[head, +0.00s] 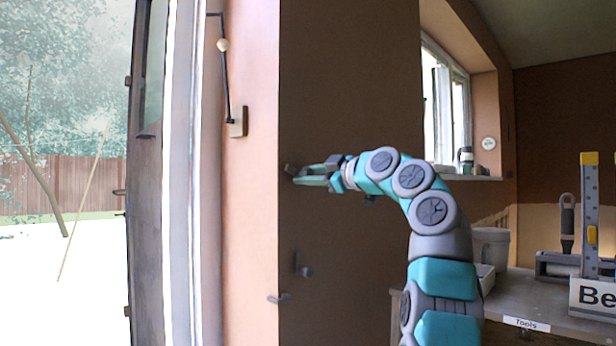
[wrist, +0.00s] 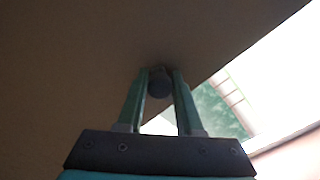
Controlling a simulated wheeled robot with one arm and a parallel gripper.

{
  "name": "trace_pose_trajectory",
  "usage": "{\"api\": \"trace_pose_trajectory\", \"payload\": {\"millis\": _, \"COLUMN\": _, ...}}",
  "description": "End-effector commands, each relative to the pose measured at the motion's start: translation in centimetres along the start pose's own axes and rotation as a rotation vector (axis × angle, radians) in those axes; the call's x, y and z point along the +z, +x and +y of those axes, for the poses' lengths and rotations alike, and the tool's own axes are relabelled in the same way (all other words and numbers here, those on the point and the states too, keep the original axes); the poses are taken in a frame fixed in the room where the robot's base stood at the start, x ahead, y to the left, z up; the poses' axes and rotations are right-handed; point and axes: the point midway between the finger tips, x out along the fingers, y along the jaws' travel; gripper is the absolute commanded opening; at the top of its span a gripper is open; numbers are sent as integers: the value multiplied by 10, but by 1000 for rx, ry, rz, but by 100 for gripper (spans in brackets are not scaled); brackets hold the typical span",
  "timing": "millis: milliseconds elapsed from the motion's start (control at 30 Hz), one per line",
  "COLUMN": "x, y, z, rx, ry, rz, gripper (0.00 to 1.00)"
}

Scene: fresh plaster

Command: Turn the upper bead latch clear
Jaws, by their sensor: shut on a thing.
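The upper bead latch (head: 290,169) is a small dark piece at the left edge of a tall brown panel (head: 345,80). My gripper (head: 300,175) reaches it from the right, its teal fingers level and shut on it. In the wrist view its dark round end (wrist: 159,86) sits between the tips of my gripper (wrist: 160,80). The fingers hide part of the latch in the head view, so its exact turn is hard to tell. A lower latch (head: 279,298) sits near the same edge, below, with a dark knob (head: 304,270) beside it.
A dark door (head: 147,200) stands open at the left. A bench (head: 510,312) at the right holds a grey pot (head: 491,246) and tools. A window (head: 442,110) is behind my arm.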

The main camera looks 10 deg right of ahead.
Motion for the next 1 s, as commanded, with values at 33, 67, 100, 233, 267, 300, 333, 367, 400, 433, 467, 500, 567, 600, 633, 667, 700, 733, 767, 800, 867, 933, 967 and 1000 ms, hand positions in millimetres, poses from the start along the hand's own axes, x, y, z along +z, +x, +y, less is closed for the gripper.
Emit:
{"api": "trace_pose_trajectory", "payload": {"millis": 33, "x": -1, "y": 0, "z": -1, "rx": -1, "ry": 26, "rz": 2, "gripper": 0}}
{"api": "trace_pose_trajectory", "payload": {"millis": 67, "x": -1, "y": 0, "z": -1, "rx": -1, "ry": 46, "rz": 2, "gripper": 0}}
{"api": "trace_pose_trajectory", "payload": {"millis": 100, "x": -2, "y": 0, "z": -1, "rx": -1, "ry": 73, "rz": 3, "gripper": 0}}
{"api": "trace_pose_trajectory", "payload": {"millis": 233, "x": -2, "y": 0, "z": -2, "rx": -4, "ry": 182, "rz": 2, "gripper": 0}}
{"api": "trace_pose_trajectory", "payload": {"millis": 267, "x": -1, "y": 1, "z": -2, "rx": -4, "ry": 210, "rz": 2, "gripper": 0}}
{"api": "trace_pose_trajectory", "payload": {"millis": 300, "x": -2, "y": 1, "z": -2, "rx": -6, "ry": 249, "rz": 2, "gripper": 0}}
{"api": "trace_pose_trajectory", "payload": {"millis": 333, "x": -2, "y": 0, "z": -2, "rx": -5, "ry": 277, "rz": 2, "gripper": 0}}
{"api": "trace_pose_trajectory", "payload": {"millis": 367, "x": -2, "y": 0, "z": -2, "rx": -5, "ry": 302, "rz": 2, "gripper": 0}}
{"api": "trace_pose_trajectory", "payload": {"millis": 400, "x": -4, "y": 0, "z": -2, "rx": -6, "ry": 337, "rz": 4, "gripper": 0}}
{"api": "trace_pose_trajectory", "payload": {"millis": 433, "x": -4, "y": 0, "z": -2, "rx": -7, "ry": 363, "rz": 4, "gripper": 0}}
{"api": "trace_pose_trajectory", "payload": {"millis": 467, "x": -3, "y": 0, "z": -3, "rx": -8, "ry": 392, "rz": 2, "gripper": 0}}
{"api": "trace_pose_trajectory", "payload": {"millis": 500, "x": -2, "y": 0, "z": -2, "rx": -5, "ry": 428, "rz": 1, "gripper": 0}}
{"api": "trace_pose_trajectory", "payload": {"millis": 567, "x": -3, "y": 0, "z": -1, "rx": -4, "ry": 479, "rz": 1, "gripper": 0}}
{"api": "trace_pose_trajectory", "payload": {"millis": 600, "x": -3, "y": 0, "z": -2, "rx": -5, "ry": 514, "rz": 1, "gripper": 0}}
{"api": "trace_pose_trajectory", "payload": {"millis": 633, "x": -3, "y": 0, "z": -2, "rx": -5, "ry": 542, "rz": 1, "gripper": 0}}
{"api": "trace_pose_trajectory", "payload": {"millis": 667, "x": -3, "y": 0, "z": -1, "rx": -5, "ry": 570, "rz": 1, "gripper": 0}}
{"api": "trace_pose_trajectory", "payload": {"millis": 700, "x": -3, "y": 0, "z": -1, "rx": -5, "ry": 607, "rz": 1, "gripper": 0}}
{"api": "trace_pose_trajectory", "payload": {"millis": 733, "x": -3, "y": 0, "z": -1, "rx": -6, "ry": 637, "rz": 1, "gripper": 0}}
{"api": "trace_pose_trajectory", "payload": {"millis": 767, "x": -3, "y": 0, "z": -1, "rx": -6, "ry": 667, "rz": 1, "gripper": 0}}
{"api": "trace_pose_trajectory", "payload": {"millis": 800, "x": -3, "y": 0, "z": -1, "rx": -6, "ry": 705, "rz": 0, "gripper": 0}}
{"api": "trace_pose_trajectory", "payload": {"millis": 867, "x": -4, "y": -1, "z": 0, "rx": -3, "ry": 761, "rz": 2, "gripper": 0}}
{"api": "trace_pose_trajectory", "payload": {"millis": 933, "x": -5, "y": -1, "z": 0, "rx": -3, "ry": 827, "rz": 3, "gripper": 0}}
{"api": "trace_pose_trajectory", "payload": {"millis": 967, "x": -5, "y": 0, "z": 0, "rx": -5, "ry": 856, "rz": 2, "gripper": 0}}
{"api": "trace_pose_trajectory", "payload": {"millis": 1000, "x": -4, "y": 1, "z": -1, "rx": -6, "ry": 894, "rz": 0, "gripper": 0}}
